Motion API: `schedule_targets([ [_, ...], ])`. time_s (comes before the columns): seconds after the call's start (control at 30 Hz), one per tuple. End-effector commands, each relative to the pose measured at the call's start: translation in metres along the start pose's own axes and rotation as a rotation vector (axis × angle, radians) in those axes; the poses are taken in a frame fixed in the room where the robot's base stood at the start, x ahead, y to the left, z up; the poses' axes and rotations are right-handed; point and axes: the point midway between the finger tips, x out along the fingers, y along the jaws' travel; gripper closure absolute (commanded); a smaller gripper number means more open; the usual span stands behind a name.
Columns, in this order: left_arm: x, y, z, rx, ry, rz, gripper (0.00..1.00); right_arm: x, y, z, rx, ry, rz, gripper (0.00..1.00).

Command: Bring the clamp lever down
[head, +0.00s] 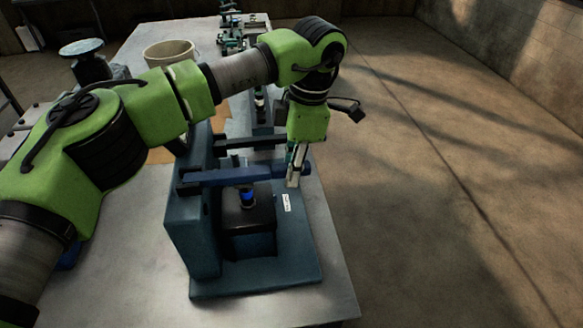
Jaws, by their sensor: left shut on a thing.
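The blue clamp fixture (192,232) stands on the bench with its base plate near the front right corner. Its clamp lever (232,175) is a blue bar that runs roughly level from the upright to the right, above a dark block (248,216) with a blue-topped round part (248,196). My left gripper (295,178) points down from above and is shut on the right end of the clamp lever. The fingertips partly hide that end. My right gripper is not in view.
The metal bench (335,272) ends just right of the fixture, with open floor (450,200) beyond. A beige bucket (170,52) and several small devices (232,36) stand farther back. A dark round-topped stand (86,60) is at the back left.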

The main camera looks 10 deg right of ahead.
Motion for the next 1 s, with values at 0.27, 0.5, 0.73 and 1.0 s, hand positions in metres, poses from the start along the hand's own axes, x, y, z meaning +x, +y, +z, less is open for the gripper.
schedule_targets([
  [0.27,0.004,-0.002,0.000,0.003,0.002,-0.007,0.66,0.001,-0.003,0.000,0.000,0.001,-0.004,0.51],
  [0.5,-0.003,-0.001,0.001,0.002,0.001,-0.004,0.66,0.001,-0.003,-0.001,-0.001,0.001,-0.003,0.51],
  [0.73,-0.045,0.000,0.002,0.001,0.000,-0.002,0.66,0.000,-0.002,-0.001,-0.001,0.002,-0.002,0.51],
  [1.0,-0.097,0.000,0.002,0.001,0.002,-0.005,0.66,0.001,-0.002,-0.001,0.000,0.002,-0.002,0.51],
])
